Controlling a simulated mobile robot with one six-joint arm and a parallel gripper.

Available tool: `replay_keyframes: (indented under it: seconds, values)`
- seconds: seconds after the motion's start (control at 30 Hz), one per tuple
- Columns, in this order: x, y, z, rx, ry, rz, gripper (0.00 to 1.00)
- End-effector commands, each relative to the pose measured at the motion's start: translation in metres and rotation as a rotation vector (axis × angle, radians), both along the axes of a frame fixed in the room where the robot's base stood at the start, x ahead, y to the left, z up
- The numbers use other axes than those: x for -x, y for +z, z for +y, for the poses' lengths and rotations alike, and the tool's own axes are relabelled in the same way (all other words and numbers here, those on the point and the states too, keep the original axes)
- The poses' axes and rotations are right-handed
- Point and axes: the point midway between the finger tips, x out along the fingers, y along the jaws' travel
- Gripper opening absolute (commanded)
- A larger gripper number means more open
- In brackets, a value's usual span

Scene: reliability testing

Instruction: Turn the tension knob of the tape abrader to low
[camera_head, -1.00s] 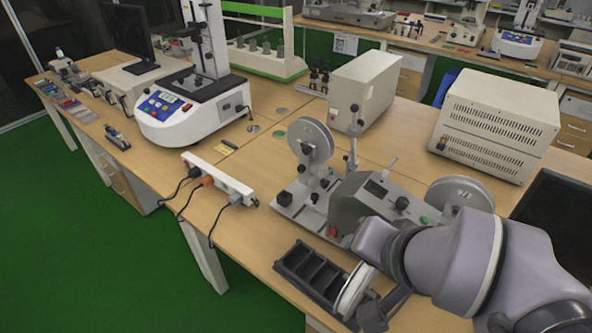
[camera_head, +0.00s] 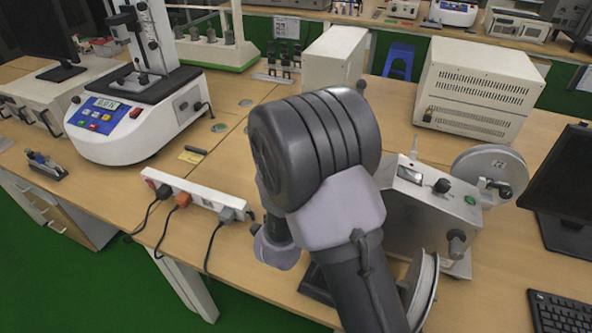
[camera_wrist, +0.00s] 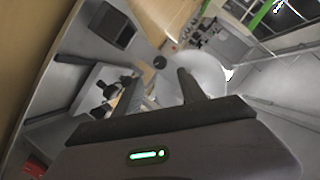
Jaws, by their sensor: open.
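The tape abrader (camera_head: 425,205) is a grey machine right of my arm, its left part hidden behind the arm. A black knob (camera_head: 441,186) sits on its top panel and another dark knob (camera_head: 456,240) on its near side. I cannot read which one is for tension. A large reel (camera_head: 490,172) stands at its right. My gripper is hidden by the arm in the head view. In the wrist view my gripper (camera_wrist: 160,92) is open and empty, above the abrader's left part.
A power strip (camera_head: 195,192) with several plugs lies left of my arm. A black tray (camera_head: 316,285) and a white-rimmed roll (camera_head: 424,290) are near the front edge, partly hidden. A beige box (camera_head: 480,90) stands behind, with a monitor (camera_head: 565,190) and keyboard (camera_head: 558,312) at right.

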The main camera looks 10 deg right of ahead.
Motion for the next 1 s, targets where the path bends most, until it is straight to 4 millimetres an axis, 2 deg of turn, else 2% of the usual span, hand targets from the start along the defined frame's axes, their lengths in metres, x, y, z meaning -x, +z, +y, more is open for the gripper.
replay_keyframes:
  seconds: [0.1, 0.3, 0.5, 0.73, 0.9, 1.0]
  values:
    - [-0.029, -0.012, -0.011, 0.0, -0.004, -0.001, 0.49]
    - [-0.065, -0.023, -0.022, -0.001, -0.002, 0.0, 0.49]
    - [-0.079, -0.025, -0.027, 0.001, 0.0, 0.0, 0.49]
    - [-0.08, -0.025, -0.027, 0.001, 0.0, 0.0, 0.49]
    - [-0.08, -0.025, -0.027, 0.001, 0.0, 0.0, 0.15]
    - [-0.08, -0.025, -0.027, 0.0, 0.001, 0.001, 0.0]
